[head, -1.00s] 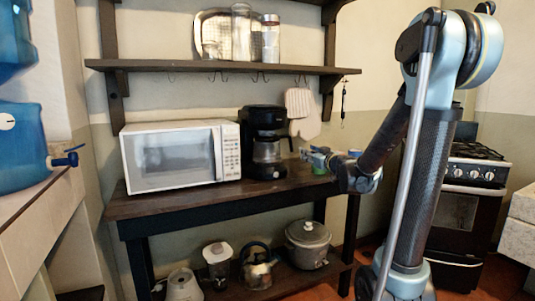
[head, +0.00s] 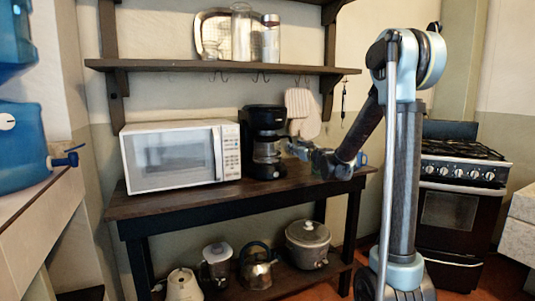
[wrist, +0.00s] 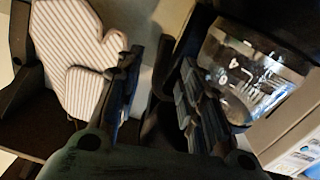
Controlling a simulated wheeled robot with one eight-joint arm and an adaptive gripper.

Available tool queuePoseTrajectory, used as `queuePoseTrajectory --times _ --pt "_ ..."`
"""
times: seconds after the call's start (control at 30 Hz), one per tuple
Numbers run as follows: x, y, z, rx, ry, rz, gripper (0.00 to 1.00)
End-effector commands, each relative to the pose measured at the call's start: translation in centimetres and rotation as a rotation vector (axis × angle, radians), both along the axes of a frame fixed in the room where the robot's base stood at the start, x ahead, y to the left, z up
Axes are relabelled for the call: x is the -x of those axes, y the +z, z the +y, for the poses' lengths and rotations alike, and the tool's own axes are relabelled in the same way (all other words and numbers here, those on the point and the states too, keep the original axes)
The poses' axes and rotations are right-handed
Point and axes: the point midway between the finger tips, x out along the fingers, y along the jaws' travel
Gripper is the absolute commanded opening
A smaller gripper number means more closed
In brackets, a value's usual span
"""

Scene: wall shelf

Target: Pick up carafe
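The carafe (head: 266,152) is clear glass and sits in the black coffee maker (head: 266,122) on the table, right of the microwave. In the wrist view the carafe's glass (wrist: 250,72) shows at the upper right. My gripper (head: 298,149) is just to the right of the carafe in the head view, at about its height. In the wrist view my gripper (wrist: 159,68) is open. A dark curved part, seemingly the carafe's handle (wrist: 158,110), shows between the fingers, nearer the right one. I cannot tell whether they touch.
The white microwave (head: 170,155) stands left of the coffee maker. A striped oven mitt (wrist: 75,45) hangs on the wall behind. The shelf (head: 220,67) above holds a tray and jars. Part of a blue object (head: 362,159) shows behind my arm. The table's front (head: 240,200) is clear.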

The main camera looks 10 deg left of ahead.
Motion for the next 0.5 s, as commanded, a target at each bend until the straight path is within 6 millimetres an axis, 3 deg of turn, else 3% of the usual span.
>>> queuePoseTrajectory --times 0.5 --pt "-4.2 0.9 2.9 0.0 0.0 0.0 0.36"
